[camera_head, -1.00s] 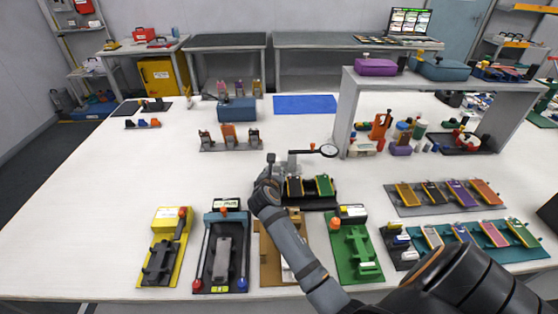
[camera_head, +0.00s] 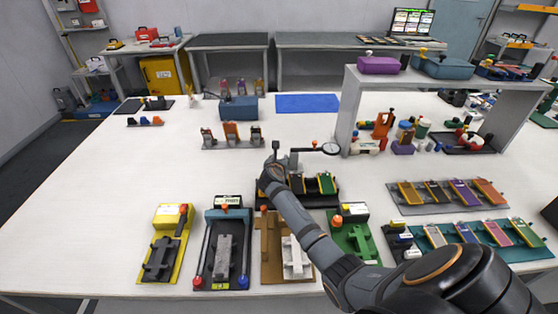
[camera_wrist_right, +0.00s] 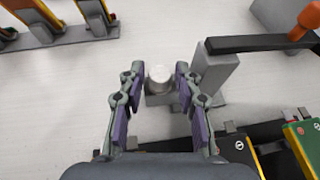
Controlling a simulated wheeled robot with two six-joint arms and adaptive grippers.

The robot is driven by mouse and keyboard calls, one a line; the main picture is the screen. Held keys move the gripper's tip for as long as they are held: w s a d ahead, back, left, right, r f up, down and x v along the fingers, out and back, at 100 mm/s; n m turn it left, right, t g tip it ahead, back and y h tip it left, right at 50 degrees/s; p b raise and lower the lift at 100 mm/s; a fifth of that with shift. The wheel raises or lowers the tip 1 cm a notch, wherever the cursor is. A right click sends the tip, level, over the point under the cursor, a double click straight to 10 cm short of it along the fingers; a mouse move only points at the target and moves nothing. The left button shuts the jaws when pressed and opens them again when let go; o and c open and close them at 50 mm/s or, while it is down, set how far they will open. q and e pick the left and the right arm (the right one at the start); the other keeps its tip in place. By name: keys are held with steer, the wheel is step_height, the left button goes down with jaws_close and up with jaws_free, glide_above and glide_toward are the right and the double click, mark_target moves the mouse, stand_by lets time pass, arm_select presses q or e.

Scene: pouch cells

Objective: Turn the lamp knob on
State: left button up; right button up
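The lamp (camera_head: 320,148) stands at mid-table, with a dark horizontal arm, an orange joint and a round ringed head. In the right wrist view its grey post (camera_wrist_right: 214,70) and dark arm (camera_wrist_right: 258,43) show. A round pale knob (camera_wrist_right: 159,76) sits on a small grey base left of the post. My right gripper (camera_wrist_right: 158,84) is open, with one finger on each side of the knob; contact cannot be made out. In the head view my right gripper (camera_head: 271,172) is at the lamp's left and hides the knob. My left gripper is out of view.
A dark holder with yellow and green cells (camera_head: 326,184) is just right of my gripper. Several fixtures, including a yellow one (camera_head: 183,222), line the front edge. A rack (camera_head: 232,146) stands behind, and a grey shelf (camera_head: 348,105) to the right.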

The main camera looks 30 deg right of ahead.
steer(key=shift+c, duration=0.6)
jaws_close()
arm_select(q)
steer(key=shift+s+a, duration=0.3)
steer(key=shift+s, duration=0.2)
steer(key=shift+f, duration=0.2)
arm_select(e)
steer(key=shift+a+m+g+h, duration=0.1)
steer(key=shift+m+g+h, duration=0.2)
steer(key=shift+w+a+f+m+g+h+b, duration=0.1)
steer(key=shift+w+m+g+h+b, duration=0.05)
steer(key=shift+m+g+h+b, duration=0.65)
steer(key=shift+w+a+m+g+h+b, duration=0.1)
steer(key=shift+m+g+h+b, duration=0.4)
steer(key=shift+m+g, duration=0.35)
steer(key=m+g+b, duration=0.2)
steer(key=b, duration=0.2)
steer(key=m+g+h+b, duration=0.1)
steer(key=m+g+b, duration=0.1)
steer(key=b, duration=0.2)
steer(key=shift+w+f+m+g, duration=0.1)
steer(key=shift+w+m+g, duration=0.15)
steer(key=shift+g, duration=0.1)
arm_select(q)
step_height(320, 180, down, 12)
steer(key=b, duration=0.1)
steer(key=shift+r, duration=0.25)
arm_select(e)
steer(key=shift+r+m+g, duration=0.2)
steer(key=shift+m+g, duration=0.1)
